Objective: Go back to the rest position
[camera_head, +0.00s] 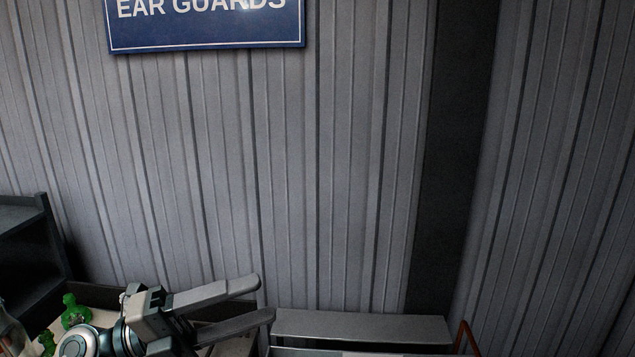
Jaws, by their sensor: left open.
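My left gripper (262,299) is at the bottom left of the head view. Its two grey fingers point right and stand apart, with nothing between them. The fingers are just left of a grey box-like ledge (360,327) at the bottom edge. My right gripper is not in this view.
Green objects (75,312) sit at the lower left behind my left wrist, beside a clear glass-like item (10,333) at the edge. A dark shelf (28,245) stands at the left. A grey corrugated wall (320,170) with a blue sign (205,28) fills the back.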

